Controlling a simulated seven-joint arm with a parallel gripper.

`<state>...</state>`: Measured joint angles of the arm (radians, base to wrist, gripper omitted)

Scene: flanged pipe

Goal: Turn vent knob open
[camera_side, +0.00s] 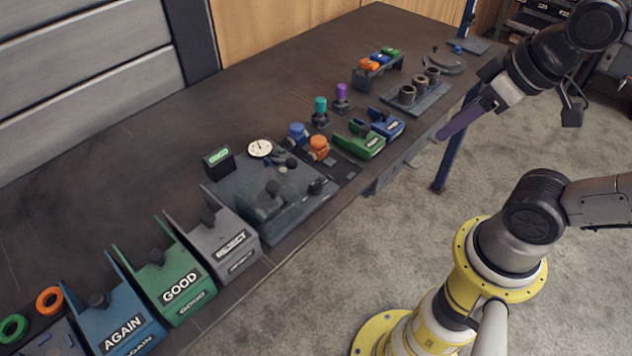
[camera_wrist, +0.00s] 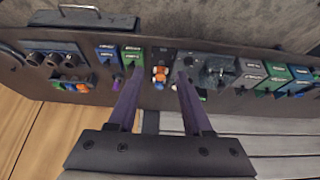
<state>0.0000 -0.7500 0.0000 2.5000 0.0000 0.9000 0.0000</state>
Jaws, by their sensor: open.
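A dark grey fixture (camera_side: 240,197) with a round white dial gauge (camera_side: 260,148) and several black knobs stands on the bench in the side view. One black knob (camera_side: 317,186) sits at its right front edge. I cannot tell which knob is the vent knob or how it is turned. The fixture also shows right of centre in the wrist view (camera_wrist: 217,72). My gripper (camera_side: 441,136) has purple fingers and hangs beyond the bench's front edge, right of the fixture and apart from it. In the wrist view its fingers (camera_wrist: 158,71) are spread, with nothing held between them.
Grey, green and blue bins (camera_side: 180,285) labelled REJECT, GOOD and AGAIN stand left of the fixture. Blue and orange capped parts (camera_side: 319,147), small green and blue holders (camera_side: 362,143) and a tray of dark cylinders (camera_side: 416,95) stand to its right. The back of the bench is mostly clear.

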